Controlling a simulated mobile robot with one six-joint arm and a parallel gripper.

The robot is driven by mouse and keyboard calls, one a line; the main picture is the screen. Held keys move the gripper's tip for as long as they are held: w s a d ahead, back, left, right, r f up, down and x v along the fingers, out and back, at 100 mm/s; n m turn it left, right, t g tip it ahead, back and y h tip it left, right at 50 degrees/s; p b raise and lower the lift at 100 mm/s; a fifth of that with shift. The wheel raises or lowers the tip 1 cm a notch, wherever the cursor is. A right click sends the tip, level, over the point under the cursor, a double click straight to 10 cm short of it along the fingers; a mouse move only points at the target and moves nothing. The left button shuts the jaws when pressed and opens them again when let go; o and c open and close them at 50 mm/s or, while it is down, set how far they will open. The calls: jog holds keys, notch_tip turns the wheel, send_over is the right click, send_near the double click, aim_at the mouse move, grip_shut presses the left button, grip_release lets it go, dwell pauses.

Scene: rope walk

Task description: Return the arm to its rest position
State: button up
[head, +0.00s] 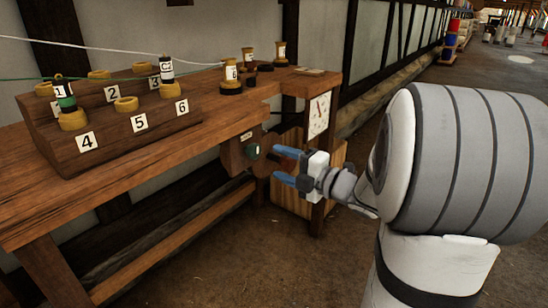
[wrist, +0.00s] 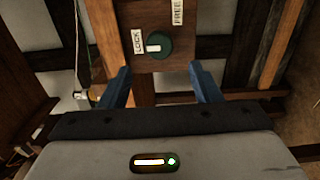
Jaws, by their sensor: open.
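My gripper (head: 279,166) is in front of the right end of the wooden bench, its two blue fingers spread and nothing between them. In the wrist view the open fingers (wrist: 163,86) point toward a wooden block with a round dark green knob (wrist: 158,46). The knob's white bar points toward the LOCK label (wrist: 137,42); a FREE label (wrist: 178,12) is above and to the right. The green knob also shows in the head view (head: 253,149), left of the fingertips and apart from them. My arm reaches in from the right.
The wooden bench (head: 200,140) bears a stepped rack (head: 110,150) with numbered positions and some bobbins. Several more bobbins stand at its back right. A green and a white line cross above the bench. Floor is clear below.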

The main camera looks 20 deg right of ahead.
dwell(0.4)
jog(key=d+r+m+g+h+p, duration=0.1)
jog(key=d+r+m+h+p, duration=0.1)
jog(key=r+m+h+p, duration=0.6)
jog(key=d+r+m+g+h+p, duration=0.15)
jog(key=r+m+h+p, duration=0.25)
jog(key=r+m+p, duration=0.6)
jog(key=s+a+r+m+g+p, duration=0.3)
jog(key=s+a+r+g+p, duration=0.1)
jog(key=s+p, duration=0.6)
jog(key=s+a+r+m+g+y+p, duration=0.1)
jog(key=s+a+r+m+g+p, duration=0.3)
jog(key=s+p, duration=0.6)
jog(key=shift+s+a+r+g, duration=0.5)
jog(key=shift+s+r+g, duration=0.25)
jog(key=shift+r, duration=0.15)
